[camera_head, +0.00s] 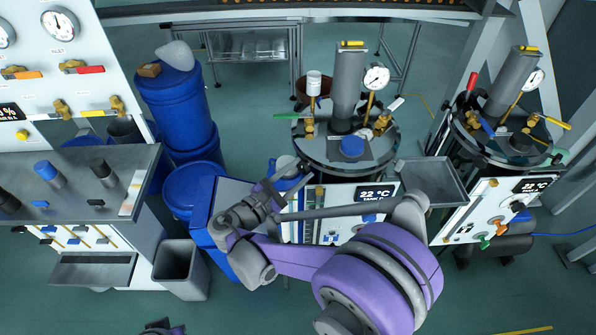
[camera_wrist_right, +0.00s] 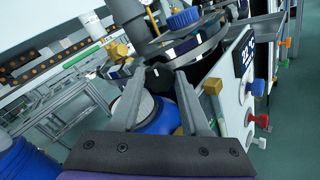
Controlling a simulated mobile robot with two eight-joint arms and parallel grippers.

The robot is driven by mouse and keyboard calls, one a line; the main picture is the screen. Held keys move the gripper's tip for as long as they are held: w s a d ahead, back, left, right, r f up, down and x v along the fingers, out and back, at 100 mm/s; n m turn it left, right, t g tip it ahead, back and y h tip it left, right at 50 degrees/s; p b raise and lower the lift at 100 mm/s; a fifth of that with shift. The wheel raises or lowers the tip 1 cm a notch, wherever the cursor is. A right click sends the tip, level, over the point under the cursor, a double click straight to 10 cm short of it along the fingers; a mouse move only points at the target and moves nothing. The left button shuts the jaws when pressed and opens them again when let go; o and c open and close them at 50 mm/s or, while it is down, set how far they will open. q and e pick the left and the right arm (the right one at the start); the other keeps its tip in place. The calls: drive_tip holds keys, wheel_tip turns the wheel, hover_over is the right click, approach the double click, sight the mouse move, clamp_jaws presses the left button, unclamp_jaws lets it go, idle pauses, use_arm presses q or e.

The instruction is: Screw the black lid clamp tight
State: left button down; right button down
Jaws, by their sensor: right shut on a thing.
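The dark round tank lid (camera_head: 372,150) sits on the middle tank, with a blue cap (camera_head: 352,146) on top. My right gripper (camera_head: 304,180) reaches the lid's left front edge. In the right wrist view its two fingers (camera_wrist_right: 168,82) are shut on a black clamp part (camera_wrist_right: 160,76) just under the lid rim (camera_wrist_right: 195,50). How tight the clamp is cannot be told. In the head view the clamp is mostly hidden by the gripper. A small dark and purple part of my left arm (camera_head: 162,328) shows at the bottom edge; its fingers are not clear.
A grey tray (camera_head: 432,180) sits to the right, before a second tank (camera_head: 500,135). Blue drums (camera_head: 178,110), a grey bin (camera_head: 181,270) and a bench (camera_head: 85,205) stand left.

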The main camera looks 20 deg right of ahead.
drive_tip(key=shift+m, duration=0.9)
drive_tip(key=shift+c, duration=1.9)
unclamp_jaws()
drive_tip(key=v, duration=1.1)
drive_tip(key=shift+w, duration=0.1)
